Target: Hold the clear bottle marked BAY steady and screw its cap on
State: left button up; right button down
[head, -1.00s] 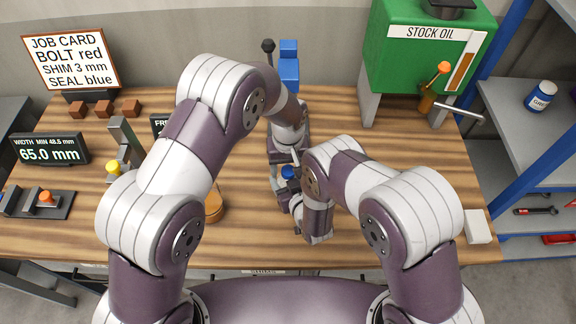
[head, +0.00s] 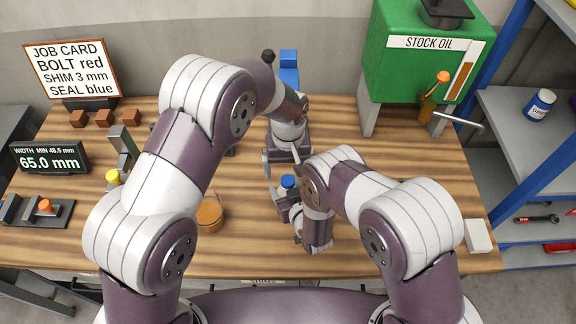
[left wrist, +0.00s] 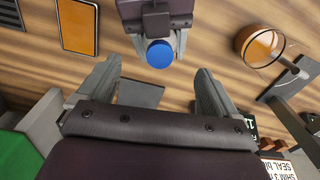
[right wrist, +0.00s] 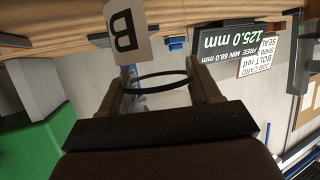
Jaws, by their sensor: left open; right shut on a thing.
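The clear bottle (right wrist: 126,36) stands between the fingers of my right gripper (right wrist: 158,70); its white label shows an upside-down letter B, with the rest of the word out of sight. The blue cap (head: 288,181) sits at the top of the bottle in the head view and faces the camera in the left wrist view (left wrist: 160,53). How tightly it is seated cannot be told. My left gripper (left wrist: 153,88) is open and empty, its fingers spread apart, clear of the cap. It also shows beyond the cap in the head view (head: 281,162).
An orange round pot (head: 209,214) stands left of the bottle. A green STOCK OIL tank (head: 420,65) is at the back right, a width display (head: 50,156) and fixtures at the left. The table front right is mostly clear.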

pick_arm(q)
notch_tip(320, 180, up, 12)
dwell(0.6)
jog(key=shift+s, duration=0.1)
pick_arm(e)
jog(key=shift+c, duration=0.8)
grip_release()
pick_arm(q)
jog(key=shift+r, duration=0.1)
pick_arm(e)
jog(key=shift+s, duration=0.1)
